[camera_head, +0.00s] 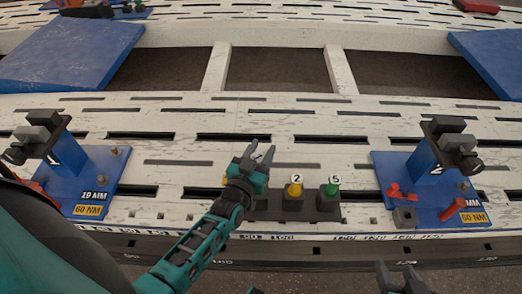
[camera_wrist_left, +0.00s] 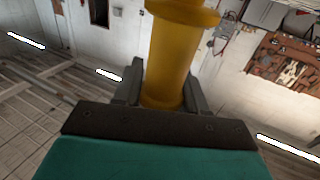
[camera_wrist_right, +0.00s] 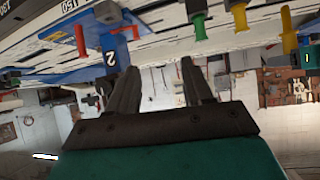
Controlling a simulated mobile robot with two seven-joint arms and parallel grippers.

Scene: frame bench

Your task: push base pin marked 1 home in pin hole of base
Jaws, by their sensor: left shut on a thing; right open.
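My left gripper (camera_head: 262,156) is over the left end of the dark pin block. In the left wrist view it is shut on a yellow pin (camera_wrist_left: 178,55), which stands up between the fingers; no mark on it is readable. In the head view the held pin is mostly hidden. The blue base marked 1 (camera_head: 92,178) stands at the left, apart from this gripper. The blue base marked 2 (camera_head: 428,205) stands at the right. I cannot make out which opening is the pin hole. My right gripper (camera_head: 402,279) is open and empty at the bottom edge.
The dark block (camera_head: 265,208) holds a yellow pin marked 2 (camera_head: 293,191) and a green pin marked 5 (camera_head: 330,189). Red parts (camera_head: 400,195) lie on the right base. The white slotted bench (camera_head: 190,180) is clear between the left base and the block.

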